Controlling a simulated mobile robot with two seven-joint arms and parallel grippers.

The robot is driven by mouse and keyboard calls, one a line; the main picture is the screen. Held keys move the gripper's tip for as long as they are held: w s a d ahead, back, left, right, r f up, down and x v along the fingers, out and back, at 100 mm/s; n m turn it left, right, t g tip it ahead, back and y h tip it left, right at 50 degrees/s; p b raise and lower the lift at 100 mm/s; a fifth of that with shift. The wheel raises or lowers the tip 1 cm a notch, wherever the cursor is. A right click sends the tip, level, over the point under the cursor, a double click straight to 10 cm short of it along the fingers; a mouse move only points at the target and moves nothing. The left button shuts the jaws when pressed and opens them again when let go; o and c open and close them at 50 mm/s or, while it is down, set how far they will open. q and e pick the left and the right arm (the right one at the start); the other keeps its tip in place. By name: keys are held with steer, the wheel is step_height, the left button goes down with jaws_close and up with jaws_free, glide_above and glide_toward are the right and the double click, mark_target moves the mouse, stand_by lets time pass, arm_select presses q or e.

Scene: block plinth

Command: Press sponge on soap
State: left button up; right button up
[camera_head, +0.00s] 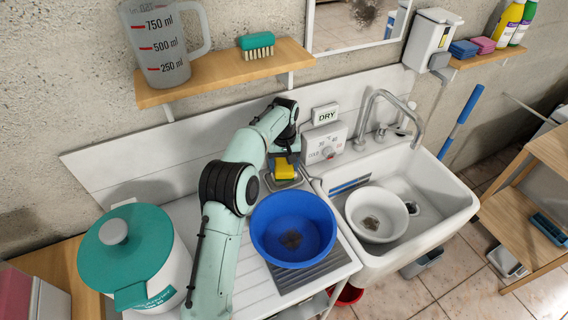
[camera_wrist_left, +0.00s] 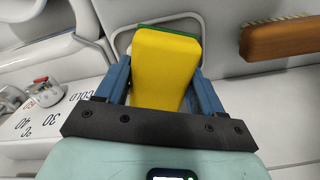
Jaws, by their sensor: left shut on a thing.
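A yellow sponge (camera_head: 285,171) with a green layer is held between the blue fingers of my left gripper (camera_head: 284,160), behind the blue basin. In the left wrist view the sponge (camera_wrist_left: 166,68) fills the space between the fingers of the left gripper (camera_wrist_left: 164,75), its green edge at the far end. A grey rimmed, dish-like thing (camera_head: 283,185) shows just under the sponge. I cannot tell whether they touch. No bar of soap can be made out. A white dispenser (camera_head: 432,38) hangs on the wall at the upper right. My right gripper is not in view.
A blue basin (camera_head: 292,226) stands on the drainboard, right of my left arm. A white bowl (camera_head: 377,213) sits in the sink (camera_head: 450,198). A teal-lidded container (camera_head: 125,250) stands left. A shelf (camera_head: 225,72) hangs above. A wooden brush (camera_wrist_left: 282,40) lies near the sponge.

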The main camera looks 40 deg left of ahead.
mark_target(284, 163)
arm_select(q)
steer(key=shift+f, duration=0.45)
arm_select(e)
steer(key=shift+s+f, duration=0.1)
arm_select(q)
steer(key=shift+f, duration=0.1)
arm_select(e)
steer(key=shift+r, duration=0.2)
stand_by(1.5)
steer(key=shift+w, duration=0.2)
arm_select(q)
steer(key=shift+r+p, duration=0.7)
steer(key=shift+r, duration=0.65)
steer(key=shift+r+p, duration=1.05)
steer(key=shift+r, duration=1.25)
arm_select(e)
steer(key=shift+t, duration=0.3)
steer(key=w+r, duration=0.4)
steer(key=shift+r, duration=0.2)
arm_select(q)
steer(key=shift+f, duration=0.15)
